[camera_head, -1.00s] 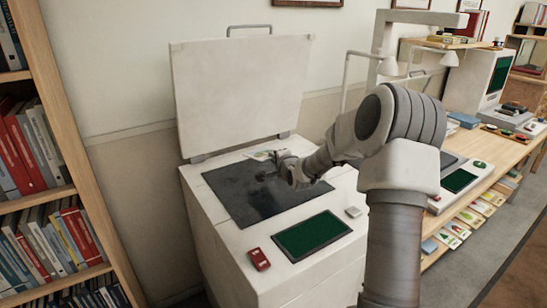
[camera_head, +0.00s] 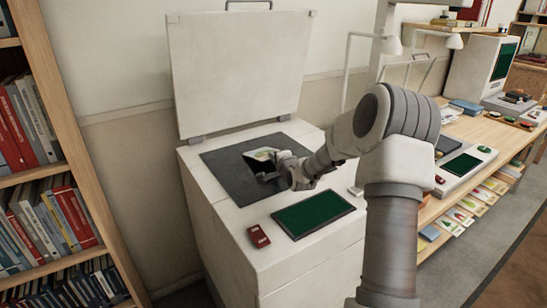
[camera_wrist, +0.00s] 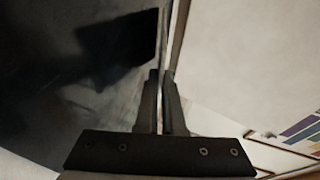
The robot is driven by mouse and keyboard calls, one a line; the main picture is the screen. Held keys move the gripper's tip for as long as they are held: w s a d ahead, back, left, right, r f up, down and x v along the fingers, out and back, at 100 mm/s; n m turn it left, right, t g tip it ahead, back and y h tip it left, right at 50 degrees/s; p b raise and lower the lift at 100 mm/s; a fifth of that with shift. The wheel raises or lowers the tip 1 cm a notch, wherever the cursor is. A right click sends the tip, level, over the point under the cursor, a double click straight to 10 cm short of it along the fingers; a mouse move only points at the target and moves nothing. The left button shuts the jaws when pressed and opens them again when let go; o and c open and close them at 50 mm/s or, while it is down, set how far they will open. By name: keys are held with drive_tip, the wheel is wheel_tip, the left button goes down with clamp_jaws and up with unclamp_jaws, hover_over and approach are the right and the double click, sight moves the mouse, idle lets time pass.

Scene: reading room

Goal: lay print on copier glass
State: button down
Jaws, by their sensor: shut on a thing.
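The copier has its lid (camera_head: 235,75) raised upright at the back, and its dark glass (camera_head: 222,165) lies exposed. The print (camera_head: 262,154), a small sheet with a green and pale picture, appears over the far middle of the glass. My gripper (camera_head: 266,177) is at its near edge, shut on it. The head view does not show whether the sheet touches the glass. In the wrist view my gripper (camera_wrist: 162,75) has its fingers nearly together. The dark glass (camera_wrist: 60,60) with a shadow on it fills the left there.
A green panel (camera_head: 313,213), a red item (camera_head: 258,237) and a small pale button (camera_head: 356,190) sit on the copier's front. A bookcase (camera_head: 95,150) stands at left. A wooden desk (camera_head: 485,135) with lamps and loose items stands at right.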

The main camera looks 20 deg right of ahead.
drive_tip(key=c, duration=1)
unclamp_jaws()
drive_tip(key=shift+o, duration=0.2)
drive_tip(key=d+p+v, duration=0.1)
drive_tip(key=p+v, duration=0.1)
drive_tip(key=v, duration=1.5)
drive_tip(key=shift+s+a, duration=0.25)
drive_tip(key=shift+a, duration=0.2)
drive_tip(key=shift+r, duration=0.1)
